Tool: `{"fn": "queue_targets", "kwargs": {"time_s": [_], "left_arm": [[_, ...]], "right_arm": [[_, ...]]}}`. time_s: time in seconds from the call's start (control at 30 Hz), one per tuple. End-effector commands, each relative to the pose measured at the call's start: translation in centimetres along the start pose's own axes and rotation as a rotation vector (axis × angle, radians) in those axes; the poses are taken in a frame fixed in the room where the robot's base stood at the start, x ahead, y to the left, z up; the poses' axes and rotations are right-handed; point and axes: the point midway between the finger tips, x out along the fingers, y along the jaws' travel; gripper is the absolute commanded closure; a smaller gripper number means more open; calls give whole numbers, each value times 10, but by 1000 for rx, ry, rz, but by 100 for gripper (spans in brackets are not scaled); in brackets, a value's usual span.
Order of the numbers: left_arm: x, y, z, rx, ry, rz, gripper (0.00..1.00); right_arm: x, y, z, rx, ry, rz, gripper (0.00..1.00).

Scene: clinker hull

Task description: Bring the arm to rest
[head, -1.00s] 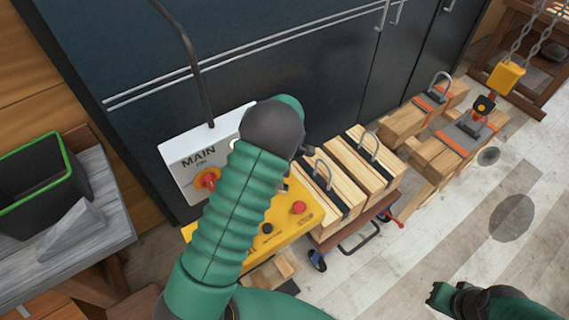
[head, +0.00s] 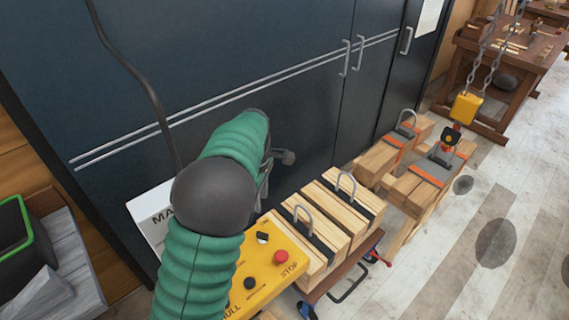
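My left arm, green with a dark round joint, comes up from the bottom and bends over the yellow control box. My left gripper (head: 272,170) is beyond the joint, in front of the dark cabinet doors (head: 280,60). It is seen from the side and partly hidden by the arm, so I cannot tell whether it is open or shut. I see nothing held in it. The yellow control box (head: 285,278) has a red STOP button (head: 280,257) and black switches. A white MAIN panel (head: 147,222) is mostly hidden behind my arm. My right gripper is out of view.
Timber blocks with metal handles (head: 325,215) sit on a cart right of the box. More blocks with orange straps (head: 425,180) stand further right. A yellow hoist block (head: 466,107) hangs on chains. A green-rimmed bin (head: 15,250) is at the left.

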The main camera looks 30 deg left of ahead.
Motion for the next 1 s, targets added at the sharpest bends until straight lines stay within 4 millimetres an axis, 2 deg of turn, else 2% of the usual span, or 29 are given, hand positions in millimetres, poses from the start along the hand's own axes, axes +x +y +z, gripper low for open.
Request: {"fn": "queue_targets", "kwargs": {"time_s": [0.07, 0.13, 0.17, 0.23, 0.27, 0.4, 0.5, 0.6, 0.7, 1.0], "left_arm": [[1, 0, 0, 3, 0, 0, 64], [10, -6, 3, 44, -5, 3, 64], [18, -10, 6, 89, -9, 8, 64], [45, -29, 15, 263, -16, 27, 64], [59, -40, 22, 370, -16, 41, 64], [121, -103, 59, 979, 29, 124, 64], [152, -144, 78, 1369, 95, 171, 64], [167, -170, 88, 1617, 148, 195, 64], [169, -178, 90, 1707, 171, 202, 64], [169, -178, 90, 1707, 171, 202, 64]], "right_arm": [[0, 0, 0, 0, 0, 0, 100], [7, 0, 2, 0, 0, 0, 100], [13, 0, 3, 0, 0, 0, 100], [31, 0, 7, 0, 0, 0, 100], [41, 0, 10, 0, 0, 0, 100], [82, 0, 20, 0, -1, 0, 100], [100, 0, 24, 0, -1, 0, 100], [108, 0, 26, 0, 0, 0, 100], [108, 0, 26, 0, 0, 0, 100], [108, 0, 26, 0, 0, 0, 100]]}}
